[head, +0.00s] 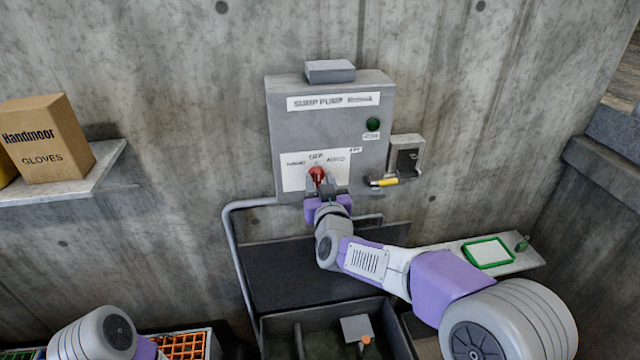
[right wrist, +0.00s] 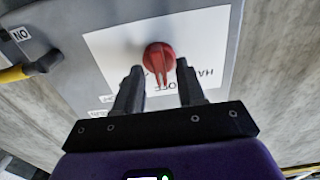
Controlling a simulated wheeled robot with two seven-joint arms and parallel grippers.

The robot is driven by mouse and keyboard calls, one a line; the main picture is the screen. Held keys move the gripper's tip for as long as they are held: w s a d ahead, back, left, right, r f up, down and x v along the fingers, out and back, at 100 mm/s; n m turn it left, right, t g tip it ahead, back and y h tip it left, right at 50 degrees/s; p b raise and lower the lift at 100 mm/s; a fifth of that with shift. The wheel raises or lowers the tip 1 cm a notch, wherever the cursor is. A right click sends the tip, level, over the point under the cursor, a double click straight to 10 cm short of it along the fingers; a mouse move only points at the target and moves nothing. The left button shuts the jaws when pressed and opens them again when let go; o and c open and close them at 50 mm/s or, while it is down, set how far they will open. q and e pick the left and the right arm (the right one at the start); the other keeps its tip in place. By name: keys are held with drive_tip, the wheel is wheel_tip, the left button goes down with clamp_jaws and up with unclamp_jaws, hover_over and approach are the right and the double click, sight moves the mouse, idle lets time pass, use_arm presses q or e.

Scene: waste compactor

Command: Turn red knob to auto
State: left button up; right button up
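The red knob (head: 317,174) is on the white label plate (head: 296,181) low on the grey sump pump control box (head: 330,122). The plate reads hand, off and auto around the knob. In the right wrist view the red knob (right wrist: 159,58) sits just beyond and between the fingertips. My right gripper (right wrist: 158,75) is open, with a finger on either side of the knob's near end; I cannot tell if either touches it. In the head view my right gripper (head: 322,190) is below the knob. My left arm shows at the lower left, but its gripper is out of view.
A yellow-handled switch (head: 384,182) sits right of the control box. A gloves carton (head: 45,138) stands on the left shelf. A right shelf (head: 522,262) holds a green-framed item (head: 489,252). An open bin (head: 330,330) is below, and a grey pipe (head: 232,250) runs down the wall.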

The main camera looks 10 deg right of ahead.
clamp_jaws()
drive_tip(key=m+b, duration=0.1)
drive_tip(key=m, duration=0.1)
drive_tip(key=m+b, duration=0.2)
drive_tip(key=shift+d+f, duration=0.1)
drive_tip(key=shift+f, duration=0.1)
drive_tip(key=m+b, duration=0.3)
drive_tip(key=m, duration=0.1)
drive_tip(key=shift+m, duration=0.4)
drive_tip(key=shift+r, duration=0.1)
idle(0.4)
unclamp_jaws()
